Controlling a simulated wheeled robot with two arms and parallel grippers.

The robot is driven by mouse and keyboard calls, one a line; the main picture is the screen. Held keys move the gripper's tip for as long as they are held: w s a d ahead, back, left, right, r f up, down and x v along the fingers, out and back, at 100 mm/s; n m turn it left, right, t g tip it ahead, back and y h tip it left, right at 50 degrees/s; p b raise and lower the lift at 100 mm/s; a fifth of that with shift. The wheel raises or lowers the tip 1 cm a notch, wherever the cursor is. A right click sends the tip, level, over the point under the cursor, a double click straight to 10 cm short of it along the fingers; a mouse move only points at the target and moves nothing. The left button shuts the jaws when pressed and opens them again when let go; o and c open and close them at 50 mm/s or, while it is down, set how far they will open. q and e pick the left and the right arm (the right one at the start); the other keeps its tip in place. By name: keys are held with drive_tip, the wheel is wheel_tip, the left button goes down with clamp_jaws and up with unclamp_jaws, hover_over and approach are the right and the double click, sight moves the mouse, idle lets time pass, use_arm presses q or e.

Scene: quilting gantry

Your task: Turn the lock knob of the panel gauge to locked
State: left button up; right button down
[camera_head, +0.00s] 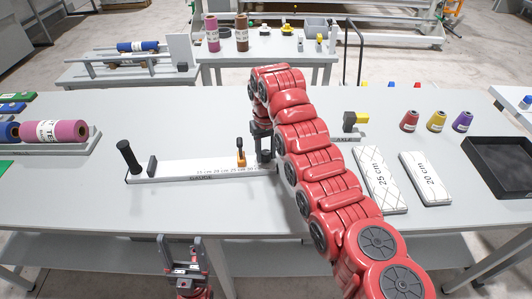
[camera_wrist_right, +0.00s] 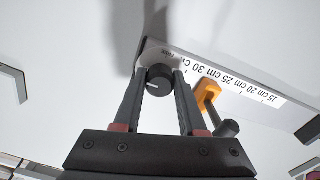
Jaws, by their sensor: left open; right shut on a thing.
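The panel gauge (camera_head: 190,172) is a white ruler bar lying on the grey table, with a dark post at its left end. Its orange slider (camera_head: 241,158) with a dark handle stands near the right part of the scale; it also shows in the right wrist view (camera_wrist_right: 207,94). My right gripper (camera_head: 264,160) reaches down at the gauge's right end. In the right wrist view its fingers are shut on the round black lock knob (camera_wrist_right: 159,85), which has a short pale mark on top. Small lettering beside the knob is hard to read. My left gripper (camera_head: 183,268) is open and empty, below the table's front edge.
White panels marked 25 cm (camera_head: 381,180) and 20 cm (camera_head: 425,178) lie right of my right arm. Several thread cones (camera_head: 436,121) and a black tray (camera_head: 500,165) are further right. A pink roll (camera_head: 55,131) lies at the left. The table's front middle is clear.

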drive_tip(key=shift+c, duration=2.3)
unclamp_jaws()
drive_tip(key=shift+r, duration=0.6)
wheel_tip(320, 180, up, 8)
drive_tip(key=shift+f+b, duration=0.1)
drive_tip(key=shift+b, duration=0.3)
wheel_tip(320, 180, up, 7)
drive_tip(key=p, duration=0.7)
hover_over(266, 153)
drive_tip(key=shift+r+p, duration=0.55)
drive_tip(key=shift+r, duration=0.2)
